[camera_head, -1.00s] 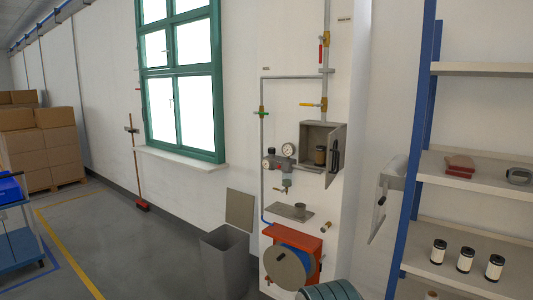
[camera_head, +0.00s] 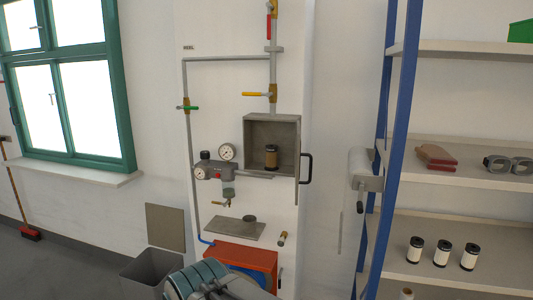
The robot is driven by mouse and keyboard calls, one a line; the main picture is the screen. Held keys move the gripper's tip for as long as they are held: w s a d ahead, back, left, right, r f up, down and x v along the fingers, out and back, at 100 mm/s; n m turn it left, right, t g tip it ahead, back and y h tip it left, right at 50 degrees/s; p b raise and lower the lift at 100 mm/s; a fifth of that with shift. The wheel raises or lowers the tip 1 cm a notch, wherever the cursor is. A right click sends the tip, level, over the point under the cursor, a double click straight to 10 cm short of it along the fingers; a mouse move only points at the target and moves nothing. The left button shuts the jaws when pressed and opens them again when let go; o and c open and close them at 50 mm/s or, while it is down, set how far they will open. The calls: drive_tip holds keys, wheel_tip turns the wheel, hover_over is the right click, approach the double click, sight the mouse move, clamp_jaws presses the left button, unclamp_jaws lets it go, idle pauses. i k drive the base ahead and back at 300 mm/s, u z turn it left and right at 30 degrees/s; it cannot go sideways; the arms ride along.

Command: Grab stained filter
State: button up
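A brown, stained-looking filter (camera_head: 271,157) with dark ends stands upright inside an open grey wall box (camera_head: 286,127) in the middle of the view. The box door is swung open to the right, with a black handle (camera_head: 306,168) on it. Several cleaner, cream filters with black caps (camera_head: 442,252) stand on the shelf at right. A part of my arm shows at the bottom centre, well below the box. My gripper's fingers are not visible.
Pipes with green, yellow (camera_head: 258,94) and red valve handles run beside and above the box. Gauges (camera_head: 228,152) sit to its left. A small ledge (camera_head: 234,228) and a red reel (camera_head: 240,258) are below. A grey bin (camera_head: 150,270) stands lower left. Blue-posted shelving (camera_head: 390,150) is at right.

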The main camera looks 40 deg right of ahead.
sight(271, 149)
drive_tip(key=z, duration=0.65)
drive_tip(key=i, duration=0.8)
drive_tip(key=z, duration=0.85)
